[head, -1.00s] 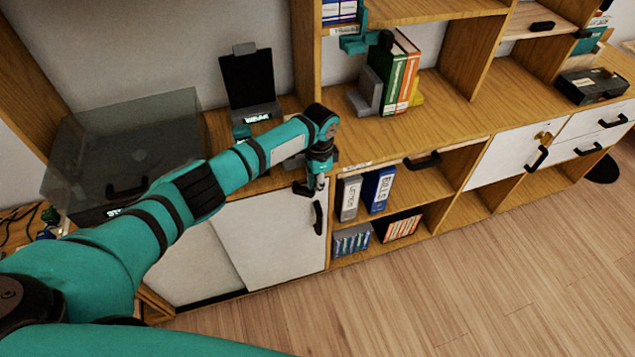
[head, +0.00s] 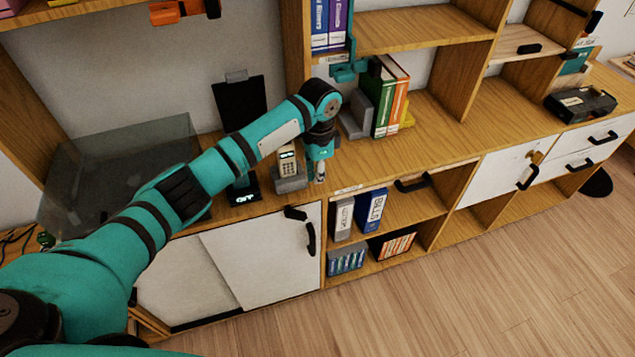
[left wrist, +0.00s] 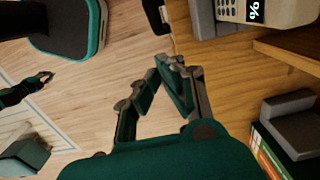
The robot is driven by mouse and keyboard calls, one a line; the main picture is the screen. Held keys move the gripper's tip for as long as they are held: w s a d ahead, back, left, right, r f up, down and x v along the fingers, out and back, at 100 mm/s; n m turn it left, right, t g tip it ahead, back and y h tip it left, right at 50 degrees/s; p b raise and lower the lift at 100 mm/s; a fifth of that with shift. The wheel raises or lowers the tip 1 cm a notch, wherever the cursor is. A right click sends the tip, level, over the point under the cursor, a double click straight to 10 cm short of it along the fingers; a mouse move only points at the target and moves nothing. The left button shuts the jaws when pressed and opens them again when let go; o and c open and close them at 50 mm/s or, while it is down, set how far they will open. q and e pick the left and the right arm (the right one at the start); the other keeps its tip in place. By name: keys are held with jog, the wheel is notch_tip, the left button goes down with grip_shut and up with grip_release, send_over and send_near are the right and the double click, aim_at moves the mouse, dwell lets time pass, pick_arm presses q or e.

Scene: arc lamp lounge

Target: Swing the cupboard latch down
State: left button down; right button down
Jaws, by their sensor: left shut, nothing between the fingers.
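The cupboard (head: 262,255) is low and has white doors. A short black latch (head: 295,213) sits near its top right corner, lying nearly level with a slight slope. A black upright handle (head: 311,238) is just below and right of it. My left gripper (head: 320,177) is at the counter's front edge, above and right of the latch and apart from it. In the left wrist view its fingers (left wrist: 168,68) are together and empty. A black fitting shows at the top there; I cannot tell which. A dark gripper, seemingly my right (left wrist: 44,77), is small at the left.
A card reader (head: 288,162) and a small display (head: 243,190) stand on the counter near my left arm. Books (head: 388,98) stand behind. Another white door (head: 505,172) is farther right. The floor in front is clear.

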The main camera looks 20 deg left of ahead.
pick_arm(q)
jog(key=shift+a+r, duration=0.1)
jog(key=t+h+b, duration=0.4)
jog(key=h+b, duration=0.2)
jog(key=b, duration=0.6)
send_over(305, 216)
jog(key=w+d, duration=0.2)
notch_tip(305, 216, down, 8)
jog(key=f, duration=0.1)
jog(key=shift+s+a+f, duration=0.5)
jog(key=shift+a+f, duration=0.05)
jog(key=shift+f, duration=0.15)
jog(key=shift+s+a+f, duration=0.45)
jog(key=shift+a+f, duration=0.1)
jog(key=shift+f, duration=0.15)
